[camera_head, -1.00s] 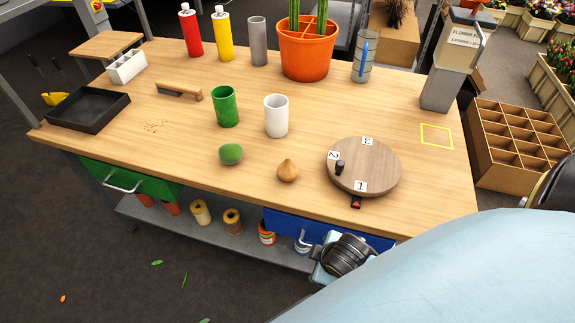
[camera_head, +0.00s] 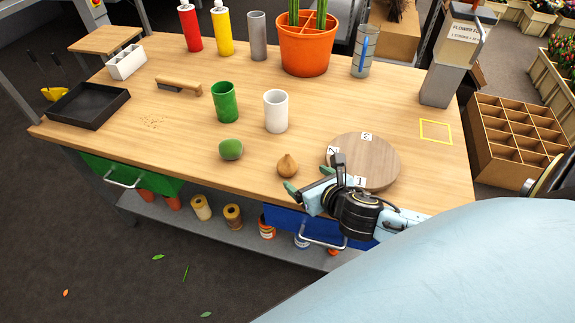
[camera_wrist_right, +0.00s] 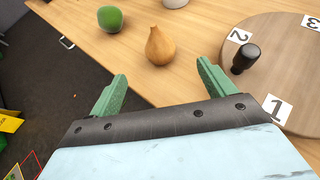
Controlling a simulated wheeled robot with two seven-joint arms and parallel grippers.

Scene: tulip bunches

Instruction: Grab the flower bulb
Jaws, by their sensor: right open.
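The flower bulb (camera_head: 287,165) is brown and pear-shaped with a pointed top. It stands upright near the front edge of the wooden table, left of the round numbered board. In the right wrist view the bulb (camera_wrist_right: 160,46) is just beyond my fingertips, roughly between them and apart from them. My right gripper (camera_head: 307,183) is open and empty, at the table's front edge to the right of the bulb. Its green fingers (camera_wrist_right: 161,80) are spread wide in the wrist view. My left gripper is not in view.
A green round object (camera_head: 231,149) lies left of the bulb. The round wooden board (camera_head: 372,160) with a black knob is close on the right. A white cup (camera_head: 276,111) and green cup (camera_head: 226,102) stand behind. The table left of the green object is mostly clear.

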